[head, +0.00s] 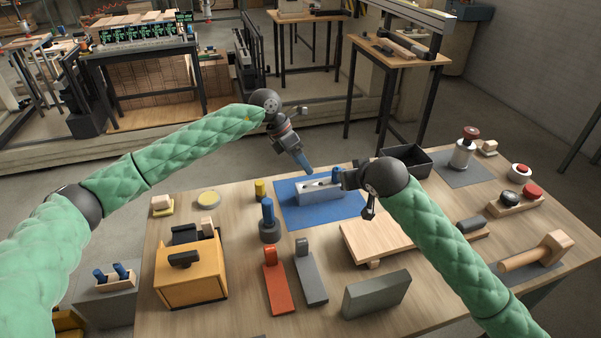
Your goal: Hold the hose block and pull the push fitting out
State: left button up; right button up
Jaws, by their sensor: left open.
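A grey hose block (318,193) lies on a blue mat (296,219) near the table's far side. A light, slim part with dark spots shows along the top of the block. A small blue piece (336,174), perhaps the push fitting, stands at the block's right end by my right gripper. My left gripper (307,170) is open, pointing down just above and behind the block's left half; I cannot tell whether it touches. My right gripper (346,180) is at the block's right end. Its fingers are largely hidden by its own wrist, so its grip does not show.
A black bin (408,160) stands right of the mat. A wooden board (375,238) lies in front of my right wrist. A dark post with a blue top (268,222) and a yellow cylinder (260,189) stand left of the mat. A yellow box (190,273) is front left.

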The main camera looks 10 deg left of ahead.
aim_at(300, 187)
pick_arm(q)
jog(key=y, duration=0.1)
jog(key=s+f+y, duration=0.1)
jog(key=f+m+y, duration=0.1)
jog(key=shift+s+d, duration=0.15)
jog(key=shift+d, duration=0.1)
jog(key=y, duration=0.3)
jog(key=shift+s+a+f+m+t, duration=0.15)
jog(key=shift+s+f+m+t, duration=0.15)
jog(key=shift+s, duration=0.05)
jog(key=shift+f, duration=3.9)
jog(key=c, duration=1.3)
jog(key=o, duration=1.3)
